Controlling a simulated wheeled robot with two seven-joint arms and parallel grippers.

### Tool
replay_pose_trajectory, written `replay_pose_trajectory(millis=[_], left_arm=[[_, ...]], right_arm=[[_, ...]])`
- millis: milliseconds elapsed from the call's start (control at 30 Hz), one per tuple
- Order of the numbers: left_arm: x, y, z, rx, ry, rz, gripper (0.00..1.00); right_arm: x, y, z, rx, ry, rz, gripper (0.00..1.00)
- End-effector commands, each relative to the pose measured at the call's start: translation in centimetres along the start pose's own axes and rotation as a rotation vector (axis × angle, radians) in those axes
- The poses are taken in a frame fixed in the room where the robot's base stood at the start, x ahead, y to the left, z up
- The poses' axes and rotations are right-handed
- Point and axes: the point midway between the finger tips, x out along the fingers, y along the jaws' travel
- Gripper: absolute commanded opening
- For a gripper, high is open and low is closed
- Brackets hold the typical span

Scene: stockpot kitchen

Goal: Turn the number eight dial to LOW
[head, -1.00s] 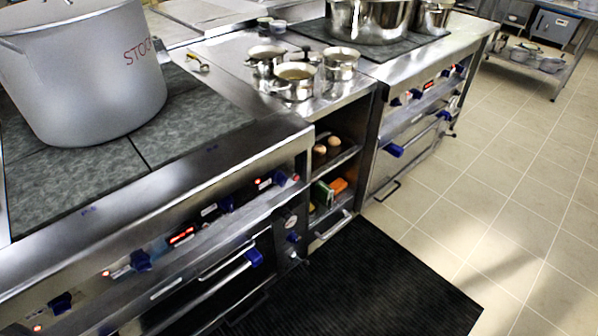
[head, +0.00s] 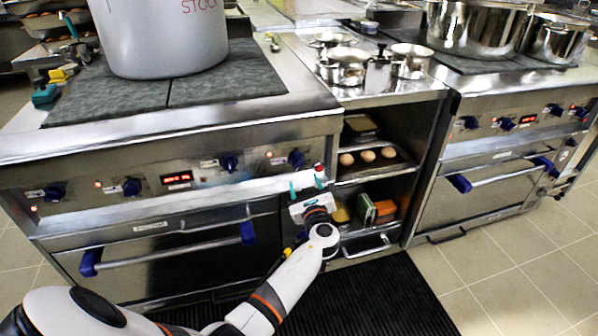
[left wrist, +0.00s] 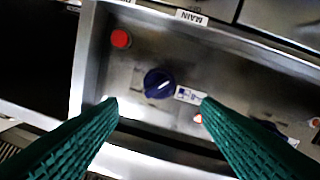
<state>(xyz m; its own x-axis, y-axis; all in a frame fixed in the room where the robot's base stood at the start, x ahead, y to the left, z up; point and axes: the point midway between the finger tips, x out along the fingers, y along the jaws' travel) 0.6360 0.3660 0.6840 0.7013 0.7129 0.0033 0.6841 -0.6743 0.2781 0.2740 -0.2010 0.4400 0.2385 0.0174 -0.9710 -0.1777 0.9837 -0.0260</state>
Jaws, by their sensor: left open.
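A row of blue dials runs along the front panel of the left range. The rightmost dial (head: 296,158) has a small label and a lit lamp at its left. The left wrist view shows a blue dial (left wrist: 158,84) with a white pointer mark, between a red button (left wrist: 121,38) and a label (left wrist: 188,95). I cannot read which dial is number eight. My left gripper (head: 306,183) is open and empty, just below and right of the rightmost dial. In the left wrist view its green fingers (left wrist: 159,104) stand apart, one either side below the dial, not visibly touching it. My right gripper is out of view.
A stockpot (head: 160,38) stands on the left range. Small pots (head: 343,67) sit on the middle counter above shelves with eggs (head: 367,155). Oven handles (head: 170,246) project below the panel. A black mat (head: 380,300) covers the floor in front.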

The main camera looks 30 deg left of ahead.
Motion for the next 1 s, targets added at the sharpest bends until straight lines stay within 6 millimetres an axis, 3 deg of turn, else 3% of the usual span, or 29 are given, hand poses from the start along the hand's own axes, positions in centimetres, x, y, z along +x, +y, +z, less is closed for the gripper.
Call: replay_pose_trajectory(millis=[200, 400, 600, 867, 1000], left_arm=[[4.7, 0.0, 0.3, -0.002, 0.0, 0.0, 0.58], [7.5, 0.0, 0.3, -0.001, -0.002, 0.001, 0.58], [8.5, 0.0, 0.2, -0.003, -0.003, 0.001, 0.58], [8.6, 0.0, 0.2, -0.003, -0.004, 0.001, 0.58], [8.6, 0.0, 0.2, -0.003, -0.004, 0.001, 0.37]], right_arm=[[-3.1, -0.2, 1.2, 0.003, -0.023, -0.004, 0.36], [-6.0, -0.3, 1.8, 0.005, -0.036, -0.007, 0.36], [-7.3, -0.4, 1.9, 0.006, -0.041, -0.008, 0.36], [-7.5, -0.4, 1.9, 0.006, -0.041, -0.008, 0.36], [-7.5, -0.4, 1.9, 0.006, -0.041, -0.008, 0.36]])
